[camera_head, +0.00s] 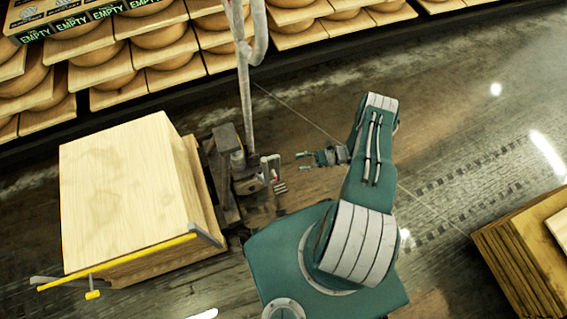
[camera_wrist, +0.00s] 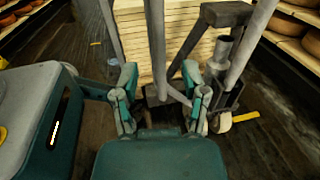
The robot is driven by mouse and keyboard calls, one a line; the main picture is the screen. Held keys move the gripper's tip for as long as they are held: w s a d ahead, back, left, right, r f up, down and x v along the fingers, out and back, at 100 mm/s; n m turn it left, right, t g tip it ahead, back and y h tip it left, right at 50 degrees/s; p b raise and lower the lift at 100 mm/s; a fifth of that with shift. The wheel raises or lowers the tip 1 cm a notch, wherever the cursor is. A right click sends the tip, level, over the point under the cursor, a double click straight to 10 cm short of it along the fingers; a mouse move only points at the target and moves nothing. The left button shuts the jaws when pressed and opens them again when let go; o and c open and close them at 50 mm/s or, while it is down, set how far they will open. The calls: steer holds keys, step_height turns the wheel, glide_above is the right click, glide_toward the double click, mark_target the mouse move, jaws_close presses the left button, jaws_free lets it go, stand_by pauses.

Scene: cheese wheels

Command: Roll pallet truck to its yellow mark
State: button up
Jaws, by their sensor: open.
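The grey pallet truck (camera_head: 226,165) stands left of my gripper, its tall handle pole (camera_head: 243,85) rising toward the shelves. Its frame and poles also show in the wrist view (camera_wrist: 157,45), with a small wheel (camera_wrist: 219,122) low on the right. A stack of pale boards (camera_head: 125,195) sits on its far side. My gripper (camera_head: 302,160) is open and empty, pointing left at the truck with a small gap. In the wrist view, a grey pole appears between the open fingers (camera_wrist: 163,103). A short yellow strip (camera_wrist: 246,116) shows by the wheel; I cannot tell if it is the mark.
Shelves of cheese wheels (camera_head: 160,37) line the back, with a box marked EMPTY (camera_head: 75,12) at upper left. A yellow bar (camera_head: 130,262) crosses the board stack's near edge. Another board stack (camera_head: 515,255) stands at right. The floor (camera_head: 450,120) at upper right is clear.

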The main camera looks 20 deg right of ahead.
mark_target(279, 165)
steer(key=a, duration=0.3)
steer(key=w+a, duration=0.1)
steer(key=a, duration=0.4)
steer(key=shift+w+a, duration=0.35)
jaws_close()
steer(key=shift+d, duration=0.15)
